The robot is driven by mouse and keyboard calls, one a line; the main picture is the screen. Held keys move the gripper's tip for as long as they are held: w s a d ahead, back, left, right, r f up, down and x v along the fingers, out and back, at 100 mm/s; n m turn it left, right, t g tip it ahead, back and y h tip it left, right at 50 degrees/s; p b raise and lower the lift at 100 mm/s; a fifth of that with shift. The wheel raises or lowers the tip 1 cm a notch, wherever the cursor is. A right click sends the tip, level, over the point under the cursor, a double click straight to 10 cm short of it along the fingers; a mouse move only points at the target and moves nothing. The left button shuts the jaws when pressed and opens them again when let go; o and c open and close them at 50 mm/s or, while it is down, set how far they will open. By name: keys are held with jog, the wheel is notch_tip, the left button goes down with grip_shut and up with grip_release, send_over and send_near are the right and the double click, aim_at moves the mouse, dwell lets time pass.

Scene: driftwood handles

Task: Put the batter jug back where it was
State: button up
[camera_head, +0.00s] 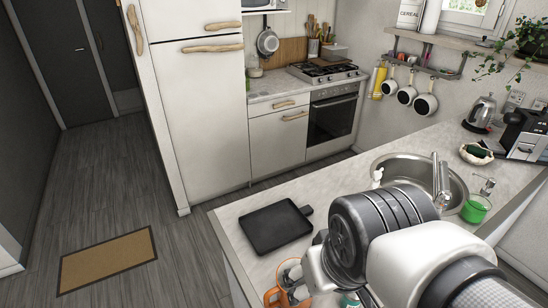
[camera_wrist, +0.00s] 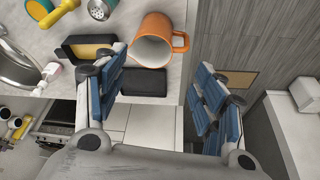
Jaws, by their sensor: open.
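An orange jug or mug (camera_wrist: 153,44) with a pale inside lies beyond my fingers in the wrist view, its handle to the right. I cannot tell for sure that it is the batter jug. In the head view, an orange-handled vessel (camera_head: 272,296) shows at the counter's near edge, partly hidden by my arm. My gripper (camera_wrist: 160,75) is open, with blue-padded fingers apart on both sides and nothing held between them. The orange vessel is apart from the pads.
A black square pan (camera_head: 275,228) lies on the counter (camera_head: 232,213), left of my arm. The stove (camera_head: 325,72) stands at the back wall.

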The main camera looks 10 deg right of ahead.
jog(key=s, duration=0.1)
jog(key=s+r, duration=0.1)
jog(key=shift+s+d+r+m+t, duration=0.1)
jog(key=shift+s+d+m+t, duration=0.2)
jog(key=shift+s+d+t, duration=0.1)
jog(key=shift+w, duration=0.1)
